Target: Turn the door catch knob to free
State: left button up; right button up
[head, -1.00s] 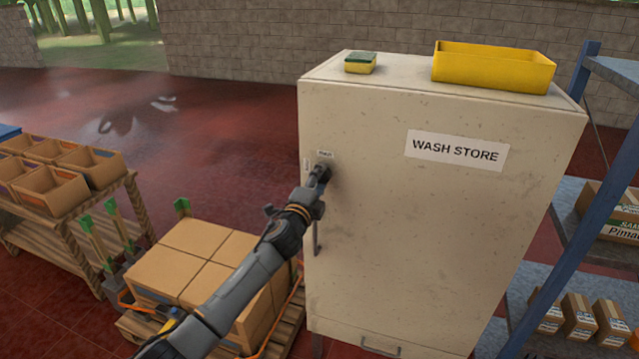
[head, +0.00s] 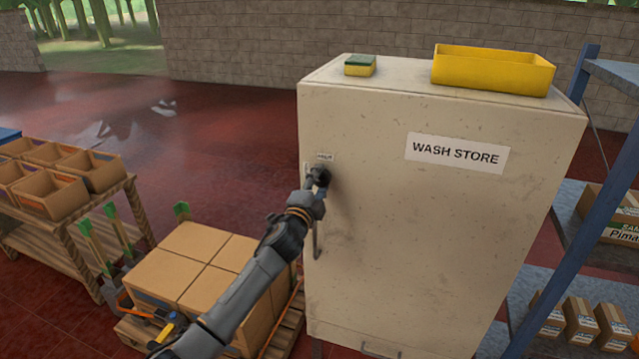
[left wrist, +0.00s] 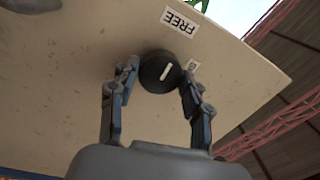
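The door catch knob (left wrist: 160,72) is a round black knob with a white line on the pale cabinet door (head: 420,230). In the left wrist view the line slants, and the FREE label (left wrist: 181,21) appears upside down above the knob. A second small label (left wrist: 193,65) is mostly hidden by a finger. My left gripper (left wrist: 159,74) has one finger on each side of the knob, both seeming to touch its rim. In the head view my left gripper (head: 318,178) covers most of the knob. My right gripper is not in view.
A door handle (head: 316,240) is below the knob. A sponge (head: 360,66) and a yellow tray (head: 493,84) sit on the cabinet. Boxes on a pallet (head: 205,265) stand below my left arm. A blue-post shelf (head: 570,180) stands at right.

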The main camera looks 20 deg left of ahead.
pick_arm(q)
jog(key=shift+o, duration=1.4)
jog(key=shift+s+f, duration=0.1)
jog(key=shift+s, duration=0.15)
jog(key=s, duration=1.1)
jog(key=shift+s+a+f, duration=0.2)
jog(key=shift+s+f, duration=0.05)
jog(key=shift+f, duration=0.05)
